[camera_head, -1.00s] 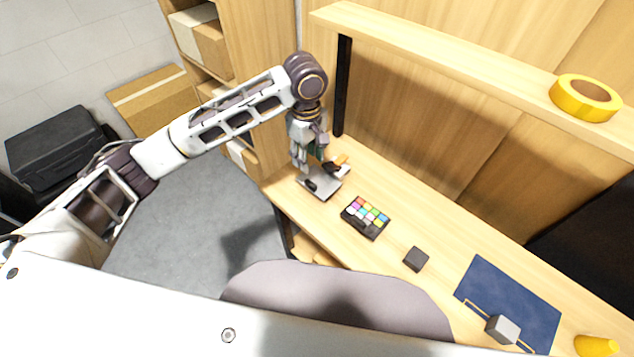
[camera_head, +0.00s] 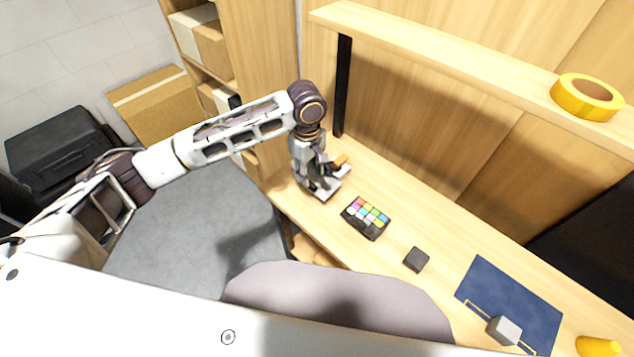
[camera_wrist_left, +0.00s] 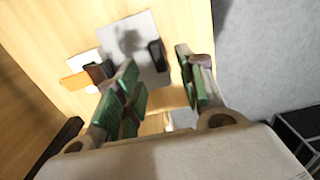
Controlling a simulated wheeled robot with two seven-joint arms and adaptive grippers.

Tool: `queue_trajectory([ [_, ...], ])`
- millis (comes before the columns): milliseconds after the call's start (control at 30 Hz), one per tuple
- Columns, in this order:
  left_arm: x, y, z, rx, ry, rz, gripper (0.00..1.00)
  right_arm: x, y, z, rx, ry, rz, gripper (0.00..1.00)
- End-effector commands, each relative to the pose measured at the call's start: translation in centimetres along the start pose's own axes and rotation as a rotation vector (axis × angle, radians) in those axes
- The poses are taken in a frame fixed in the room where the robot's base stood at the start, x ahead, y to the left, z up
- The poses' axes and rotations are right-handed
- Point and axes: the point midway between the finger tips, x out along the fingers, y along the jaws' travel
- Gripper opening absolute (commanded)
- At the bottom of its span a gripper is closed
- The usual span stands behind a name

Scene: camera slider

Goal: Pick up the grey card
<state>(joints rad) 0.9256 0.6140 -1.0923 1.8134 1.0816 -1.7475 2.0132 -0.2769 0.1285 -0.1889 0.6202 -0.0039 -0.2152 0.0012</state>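The grey card (camera_head: 329,191) lies flat on the desk at its far left end, partly hidden by my left gripper in the head view. In the left wrist view the pale grey card (camera_wrist_left: 128,42) has a small upright black piece (camera_wrist_left: 157,56) on it. My left gripper (camera_head: 319,184) is low over the card, pointing down. In the left wrist view its green-padded fingers (camera_wrist_left: 156,70) are apart, and the black piece appears between their tips. I see no contact. My right gripper is not in view.
Beside the card is a small white, black and orange item (camera_wrist_left: 82,69). To the right on the desk (camera_head: 395,200) are a colour chart (camera_head: 366,217), a black block (camera_head: 416,259), a blue mat (camera_head: 515,297) with a grey block (camera_head: 503,330), and a yellow object (camera_head: 598,346). A shelf (camera_head: 450,55) carries yellow tape (camera_head: 586,97).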

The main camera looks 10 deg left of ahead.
Motion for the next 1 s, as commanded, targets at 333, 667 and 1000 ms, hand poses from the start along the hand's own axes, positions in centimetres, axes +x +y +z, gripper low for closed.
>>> queue_trajectory([
  [333,3.6,0.1,-0.2,0.000,0.002,-0.002,0.39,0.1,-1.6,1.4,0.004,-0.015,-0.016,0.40],
  [667,4.8,0.1,-0.1,0.000,0.001,-0.001,0.39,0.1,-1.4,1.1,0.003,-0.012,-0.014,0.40],
  [1000,4.8,0.1,-0.1,0.000,0.001,-0.001,0.38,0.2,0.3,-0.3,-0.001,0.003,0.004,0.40],
])
